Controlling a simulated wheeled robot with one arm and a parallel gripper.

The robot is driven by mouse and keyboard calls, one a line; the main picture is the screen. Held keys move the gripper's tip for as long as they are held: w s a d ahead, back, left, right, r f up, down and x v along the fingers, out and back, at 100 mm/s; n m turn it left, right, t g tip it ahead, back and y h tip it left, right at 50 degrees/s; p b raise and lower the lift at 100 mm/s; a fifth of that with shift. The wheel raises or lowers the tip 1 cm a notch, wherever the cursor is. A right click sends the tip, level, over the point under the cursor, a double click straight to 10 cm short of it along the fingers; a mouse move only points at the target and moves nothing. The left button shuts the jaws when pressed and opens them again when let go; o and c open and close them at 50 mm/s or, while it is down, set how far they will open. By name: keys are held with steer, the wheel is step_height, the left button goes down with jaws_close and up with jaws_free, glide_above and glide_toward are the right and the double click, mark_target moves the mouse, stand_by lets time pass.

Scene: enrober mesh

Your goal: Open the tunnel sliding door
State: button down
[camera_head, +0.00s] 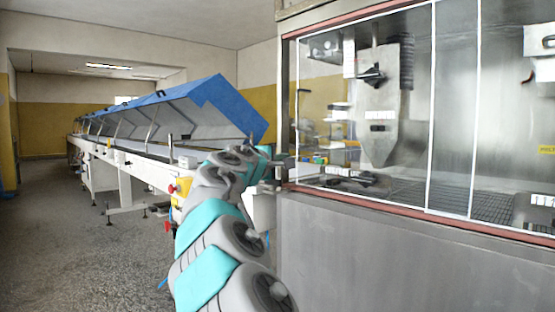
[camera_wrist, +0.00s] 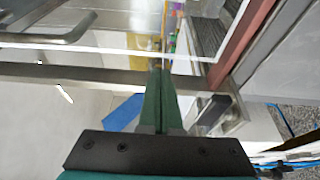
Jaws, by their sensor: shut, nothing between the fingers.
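The tunnel sliding door (camera_head: 362,185) is a clear pane with thin white edges, set in a reddish frame on the front of the steel machine. Its left edge lies close to the frame's left post, and the door looks closed. My gripper (camera_head: 287,162) is at the lower left corner of this window. In the wrist view my gripper (camera_wrist: 162,72) is shut and empty, its green fingers pressed together near the white door edge (camera_wrist: 110,51). A bent metal bar, probably the door handle (camera_wrist: 45,37), is at the upper left there, apart from the fingers. Exact fingertip contact is unclear.
A steel post (camera_wrist: 75,75) crosses behind the fingers in the wrist view. A second pane edge (camera_head: 475,110) stands further right. A long conveyor with raised blue covers (camera_head: 215,105) runs away at left. The floor (camera_head: 80,230) at left is clear.

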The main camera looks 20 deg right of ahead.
steer(key=shift+x, duration=1.4)
steer(key=shift+s, duration=0.1)
